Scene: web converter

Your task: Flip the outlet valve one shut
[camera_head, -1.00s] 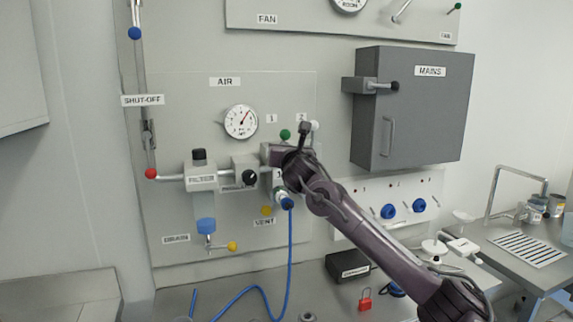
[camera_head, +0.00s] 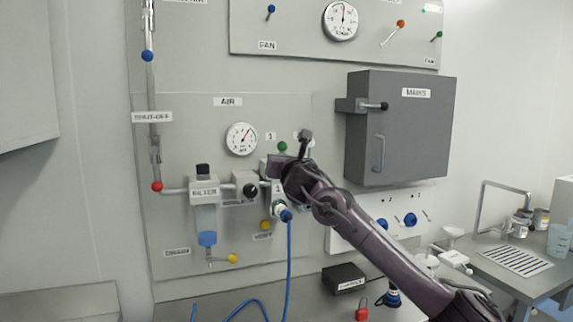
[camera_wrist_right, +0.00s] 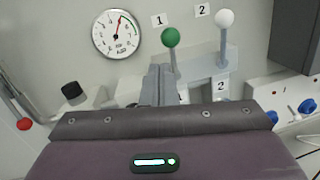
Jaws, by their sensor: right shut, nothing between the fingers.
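Outlet valve one has a green ball knob (camera_wrist_right: 170,38) on a thin lever below the label 1. The lever stands nearly upright in the right wrist view, and the green knob (camera_head: 282,147) also shows in the head view. My right gripper (camera_wrist_right: 155,82) is shut and empty, just below and left of the green knob, beside its stem. I cannot tell whether it touches the stem. In the head view my right wrist hides most of the outlet block. Outlet two's white knob (camera_wrist_right: 224,18) stands upright to the right. My left gripper is out of view.
The air gauge (camera_head: 242,138) is left of the outlets, above the filter (camera_head: 205,190). A blue hose (camera_head: 289,255) hangs below outlet one. The grey mains box (camera_head: 400,128) juts out at the right. A black box (camera_head: 343,279) and a red padlock (camera_head: 361,309) lie below.

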